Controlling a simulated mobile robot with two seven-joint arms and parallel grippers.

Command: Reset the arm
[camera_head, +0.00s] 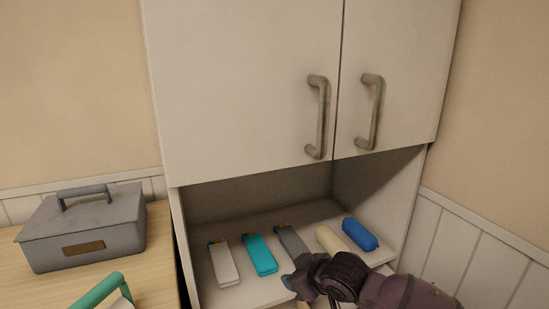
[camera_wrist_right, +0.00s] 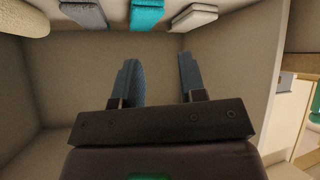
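My right arm comes in from the lower right of the head view, and its gripper (camera_head: 299,277) is at the front of the open shelf (camera_head: 272,292), by the grey item. In the right wrist view the right gripper (camera_wrist_right: 160,75) has its two fingers spread apart with nothing between them. The shelf's items show along the top of that view, beyond the fingertips. My left gripper is not in view.
On the shelf lie a white item (camera_head: 224,264), a teal item (camera_head: 260,255), a grey item (camera_head: 291,240), a cream item (camera_head: 328,239) and a blue item (camera_head: 360,234). Closed cabinet doors (camera_head: 245,90) hang above. A grey lidded box (camera_head: 85,230) and a green handle (camera_head: 97,291) are at left.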

